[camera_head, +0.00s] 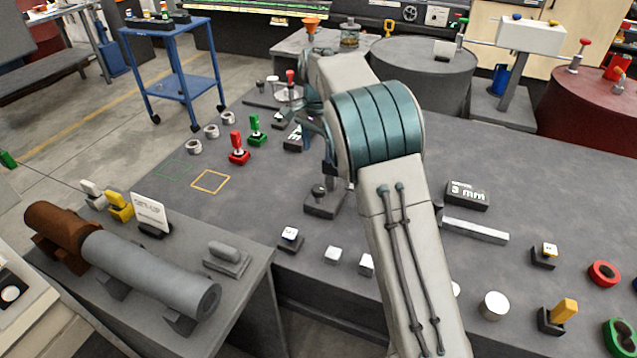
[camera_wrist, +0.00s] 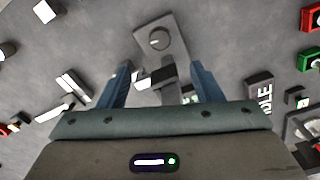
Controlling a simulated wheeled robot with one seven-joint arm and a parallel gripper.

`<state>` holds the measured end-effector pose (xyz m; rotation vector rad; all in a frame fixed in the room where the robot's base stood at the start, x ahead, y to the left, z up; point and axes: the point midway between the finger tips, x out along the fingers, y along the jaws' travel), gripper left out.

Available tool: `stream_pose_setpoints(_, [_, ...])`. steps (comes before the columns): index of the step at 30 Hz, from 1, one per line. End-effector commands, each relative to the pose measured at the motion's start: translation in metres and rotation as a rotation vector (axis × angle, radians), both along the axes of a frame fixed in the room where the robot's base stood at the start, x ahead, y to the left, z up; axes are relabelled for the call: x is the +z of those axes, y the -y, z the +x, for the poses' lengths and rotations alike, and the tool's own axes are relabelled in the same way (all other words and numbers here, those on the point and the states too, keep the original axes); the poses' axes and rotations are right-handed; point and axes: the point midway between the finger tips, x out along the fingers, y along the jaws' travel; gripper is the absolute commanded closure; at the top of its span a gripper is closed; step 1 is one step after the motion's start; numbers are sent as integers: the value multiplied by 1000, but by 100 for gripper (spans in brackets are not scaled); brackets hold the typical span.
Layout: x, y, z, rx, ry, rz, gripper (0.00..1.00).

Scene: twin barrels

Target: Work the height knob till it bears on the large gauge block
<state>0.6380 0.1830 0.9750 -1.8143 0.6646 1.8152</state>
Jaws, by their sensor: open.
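My gripper (camera_wrist: 162,78) is open, its two blue fingers spread apart in the wrist view. Between and beyond them is a grey fixture with a flat plate (camera_wrist: 172,24) and a round knob (camera_wrist: 158,40), which may be the height knob. A dark block with a pale end (camera_wrist: 160,76) shows between the fingers; I cannot tell whether it touches them. In the head view the fixture (camera_head: 324,207) stands on the grey table below my gripper, partly hidden by my arm. I cannot tell which piece is the large gauge block; small pale blocks (camera_head: 333,254) lie in front.
A "3 mm" sign (camera_head: 467,195) and a long grey bar (camera_head: 475,231) lie right of my arm. Red (camera_head: 238,150) and green (camera_head: 255,131) handled pieces stand at left. A side bench holds a grey cylinder (camera_head: 150,268). Open tabletop lies around the yellow outlined square (camera_head: 210,182).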

Motion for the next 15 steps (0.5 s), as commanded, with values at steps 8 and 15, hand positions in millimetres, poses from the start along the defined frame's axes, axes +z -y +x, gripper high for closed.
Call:
stream_pose_setpoints(8, [-50,1,-1,0,-5,-3,41])
stream_pose_setpoints(15, [-99,0,-1,1,-3,-1,41])
